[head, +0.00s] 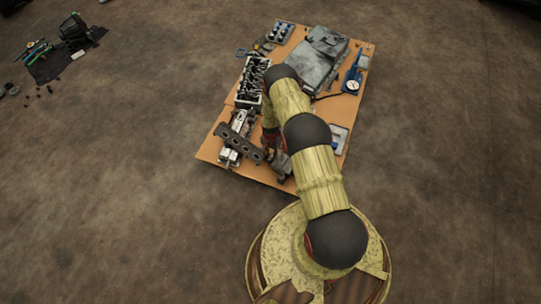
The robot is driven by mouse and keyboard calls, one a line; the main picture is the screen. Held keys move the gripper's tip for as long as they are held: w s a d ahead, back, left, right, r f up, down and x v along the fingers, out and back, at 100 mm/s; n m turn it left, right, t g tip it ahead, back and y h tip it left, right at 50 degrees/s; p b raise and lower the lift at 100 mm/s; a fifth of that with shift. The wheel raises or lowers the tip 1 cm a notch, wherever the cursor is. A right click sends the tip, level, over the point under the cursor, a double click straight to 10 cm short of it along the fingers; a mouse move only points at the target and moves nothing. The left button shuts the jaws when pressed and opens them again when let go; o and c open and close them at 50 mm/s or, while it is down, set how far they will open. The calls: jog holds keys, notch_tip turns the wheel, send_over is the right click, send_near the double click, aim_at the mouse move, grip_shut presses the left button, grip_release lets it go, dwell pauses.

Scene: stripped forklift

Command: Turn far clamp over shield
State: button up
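I cannot pick out the far clamp or the shield for certain at this size. A grey metal housing (318,60) lies at the back right of the orange-brown board. A dark flat part with a row of holes (240,143) lies slantwise across silvery metal parts (232,154) at the front left. My arm reaches over the board and bends down. My gripper (268,152) is low beside the right end of the dark part, largely hidden by my own arm. Its fingers are too small and dark to tell whether they touch or hold anything.
The board (212,151) lies on a brown floor. An engine block (253,82), a tray of dark round parts (280,32), a blue tool with a white dial (352,85) and a small tray (340,137) are on it. Tools on a dark cloth (48,66) lie far left.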

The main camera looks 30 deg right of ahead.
jog(key=shift+f, duration=0.1)
jog(key=shift+c, duration=1)
grip_shut()
